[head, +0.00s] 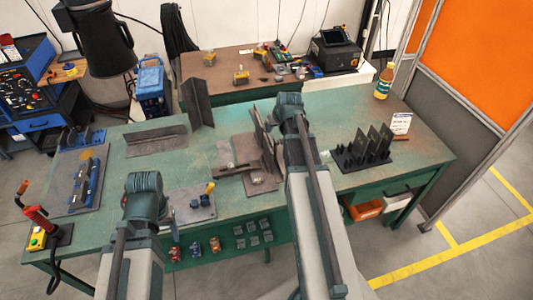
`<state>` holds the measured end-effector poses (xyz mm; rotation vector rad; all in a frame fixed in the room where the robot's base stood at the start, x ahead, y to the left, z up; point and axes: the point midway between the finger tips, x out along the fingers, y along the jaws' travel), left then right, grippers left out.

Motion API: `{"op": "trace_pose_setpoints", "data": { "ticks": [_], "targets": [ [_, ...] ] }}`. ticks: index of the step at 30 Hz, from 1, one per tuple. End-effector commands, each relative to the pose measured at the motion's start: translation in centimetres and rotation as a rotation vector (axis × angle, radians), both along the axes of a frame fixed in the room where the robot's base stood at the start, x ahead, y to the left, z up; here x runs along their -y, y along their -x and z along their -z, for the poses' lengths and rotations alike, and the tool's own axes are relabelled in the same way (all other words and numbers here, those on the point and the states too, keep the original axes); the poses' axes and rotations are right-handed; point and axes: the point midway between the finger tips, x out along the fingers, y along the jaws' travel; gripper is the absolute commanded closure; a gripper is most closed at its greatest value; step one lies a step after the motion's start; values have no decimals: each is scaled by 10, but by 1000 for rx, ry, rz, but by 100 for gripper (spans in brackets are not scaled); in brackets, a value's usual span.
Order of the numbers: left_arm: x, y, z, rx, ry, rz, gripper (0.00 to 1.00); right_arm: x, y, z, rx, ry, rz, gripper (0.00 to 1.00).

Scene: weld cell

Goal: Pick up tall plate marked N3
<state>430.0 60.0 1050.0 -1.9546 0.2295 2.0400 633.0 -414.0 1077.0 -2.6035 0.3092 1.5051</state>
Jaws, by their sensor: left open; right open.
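Several dark upright plates stand in a black rack (362,158) on the right part of the green table. No N3 mark can be read on any of them. My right arm reaches over the table's middle, left of the rack; its gripper (290,108) is apart from the rack plates, and its fingertips are mostly hidden by the arm. My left gripper (170,218) is low over the table's front edge at the left, far from the rack, with its fingers hard to make out. Both grippers are open, and I see nothing held.
A dark fixture with upright plates (262,150) stands beside my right arm. A tall angled plate (197,104) and a long angle piece (157,139) are at the back left. A small white sign (401,123) and a bottle (384,82) stand behind the rack.

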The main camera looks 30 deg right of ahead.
Motion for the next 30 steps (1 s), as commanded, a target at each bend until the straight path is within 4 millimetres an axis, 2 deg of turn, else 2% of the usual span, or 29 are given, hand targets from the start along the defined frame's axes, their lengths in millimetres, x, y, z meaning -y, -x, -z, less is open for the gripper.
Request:
{"op": "trace_pose_setpoints", "data": {
  "ticks": [5,18,30],
  "targets": [
    [0,0,13,0,0,1,40,1,-6,13,-1,0,0,57],
    [0,0,71,0,0,0,40,9,-37,71,-2,0,-1,57],
    [0,0,80,0,0,-1,40,10,-43,81,-2,0,-1,57]
  ]
}}
